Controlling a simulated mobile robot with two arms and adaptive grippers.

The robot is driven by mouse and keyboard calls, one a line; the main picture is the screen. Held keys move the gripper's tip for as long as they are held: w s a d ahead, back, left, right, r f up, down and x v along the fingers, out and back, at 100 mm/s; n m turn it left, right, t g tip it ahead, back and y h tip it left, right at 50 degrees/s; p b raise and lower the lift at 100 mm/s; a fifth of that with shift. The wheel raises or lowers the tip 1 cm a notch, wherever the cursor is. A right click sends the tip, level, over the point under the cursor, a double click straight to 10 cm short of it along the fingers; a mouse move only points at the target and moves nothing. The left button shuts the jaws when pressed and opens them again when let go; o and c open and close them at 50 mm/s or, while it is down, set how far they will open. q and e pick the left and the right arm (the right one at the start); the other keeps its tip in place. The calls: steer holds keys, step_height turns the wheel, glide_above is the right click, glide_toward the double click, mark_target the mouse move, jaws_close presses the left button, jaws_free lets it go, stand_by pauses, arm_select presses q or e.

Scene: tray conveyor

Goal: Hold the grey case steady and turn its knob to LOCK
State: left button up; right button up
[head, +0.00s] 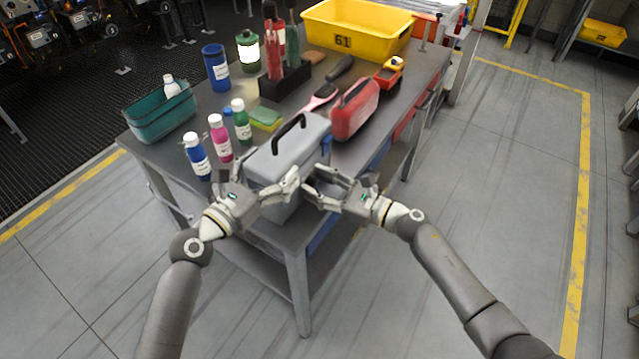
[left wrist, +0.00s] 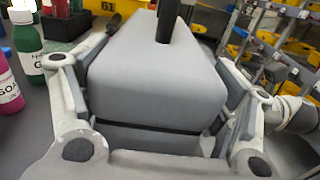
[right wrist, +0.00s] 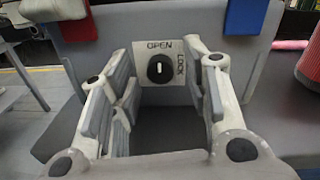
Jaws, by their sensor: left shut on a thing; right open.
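The grey case (head: 297,150) with a black handle (head: 289,133) stands at the near corner of the table. My left gripper (head: 264,182) is shut on the case's near end, with one finger along each side in the left wrist view (left wrist: 155,85). My right gripper (head: 316,186) is open and empty at the case's right side. In the right wrist view, a black knob (right wrist: 160,68) sits on a white plate between and beyond its fingers. The plate reads OPEN above and LOCK at the right. The knob's white mark stands upright, towards OPEN. In the head view the knob is hidden.
Several bottles (head: 220,138) stand left of the case. A teal basket (head: 160,112) and a yellow bin (head: 355,30) are farther off. The floor right of the table is clear.

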steer(key=shift+c, duration=0.2)
jaws_close()
steer(key=shift+m, duration=0.3)
steer(key=m, duration=1.3)
steer(key=shift+m+t, duration=0.3)
steer(key=shift+t, duration=0.1)
steer(key=shift+f+m, duration=0.1)
steer(key=shift+m, duration=2)
